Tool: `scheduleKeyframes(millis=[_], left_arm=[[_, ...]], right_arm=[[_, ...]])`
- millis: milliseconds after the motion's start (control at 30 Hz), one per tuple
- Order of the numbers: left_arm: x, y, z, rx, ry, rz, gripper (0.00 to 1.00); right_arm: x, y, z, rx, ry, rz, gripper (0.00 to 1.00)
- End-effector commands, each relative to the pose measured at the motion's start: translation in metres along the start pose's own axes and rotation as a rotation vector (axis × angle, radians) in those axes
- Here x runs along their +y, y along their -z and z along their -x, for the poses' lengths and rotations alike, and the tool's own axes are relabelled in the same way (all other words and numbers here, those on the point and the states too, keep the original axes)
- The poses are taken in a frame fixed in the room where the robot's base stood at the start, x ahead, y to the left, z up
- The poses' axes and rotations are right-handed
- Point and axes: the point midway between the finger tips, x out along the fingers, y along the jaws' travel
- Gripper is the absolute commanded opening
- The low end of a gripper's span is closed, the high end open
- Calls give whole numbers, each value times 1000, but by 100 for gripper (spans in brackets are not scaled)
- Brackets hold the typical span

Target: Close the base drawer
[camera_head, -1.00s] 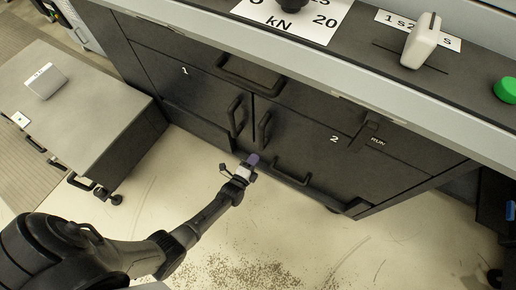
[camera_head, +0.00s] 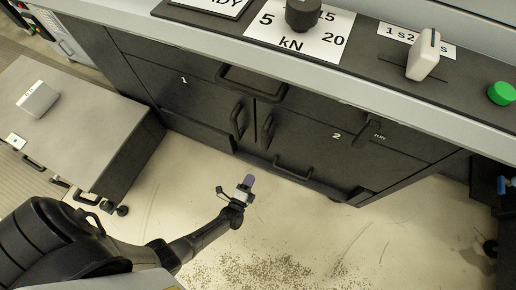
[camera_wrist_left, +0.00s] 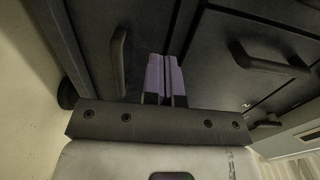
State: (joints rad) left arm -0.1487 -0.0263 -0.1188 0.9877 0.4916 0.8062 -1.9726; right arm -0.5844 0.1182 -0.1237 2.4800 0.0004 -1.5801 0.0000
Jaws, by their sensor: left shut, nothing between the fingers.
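The base drawer is the low dark front along the bottom of the cabinet, with a black bar handle (camera_head: 292,168). The drawer front looks about flush with the cabinet, with no clear gap showing. My left gripper (camera_head: 248,182), with purple fingertips, is shut and empty. It is over the floor, in front and a little left of the drawer handle, apart from the cabinet. In the left wrist view the purple fingers (camera_wrist_left: 164,78) are pressed together, with a bar handle (camera_wrist_left: 118,62) to their left. My right gripper is out of view.
Above the drawer are two doors with upright handles (camera_head: 237,122) and a wide top drawer handle (camera_head: 252,82). A grey wheeled cabinet (camera_head: 85,130) stands at left. The pale floor (camera_head: 345,235) in front is clear apart from scattered specks.

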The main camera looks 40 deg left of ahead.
Motion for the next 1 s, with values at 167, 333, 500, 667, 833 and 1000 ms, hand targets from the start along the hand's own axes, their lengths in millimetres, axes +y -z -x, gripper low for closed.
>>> scheduleKeyframes(millis=[167,333,500,667,833,1000], left_arm=[[2,2,-23,-2,4,2,0],[4,2,-56,-1,4,1,0],[4,2,-87,-1,3,1,0],[4,1,-111,-1,4,1,0],[2,2,-127,-1,2,1,0],[1,2,-135,-1,0,1,0]], right_arm=[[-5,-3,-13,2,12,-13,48],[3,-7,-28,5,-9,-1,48],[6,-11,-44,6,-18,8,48],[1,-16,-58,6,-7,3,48],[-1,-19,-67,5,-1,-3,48],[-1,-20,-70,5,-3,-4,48]])
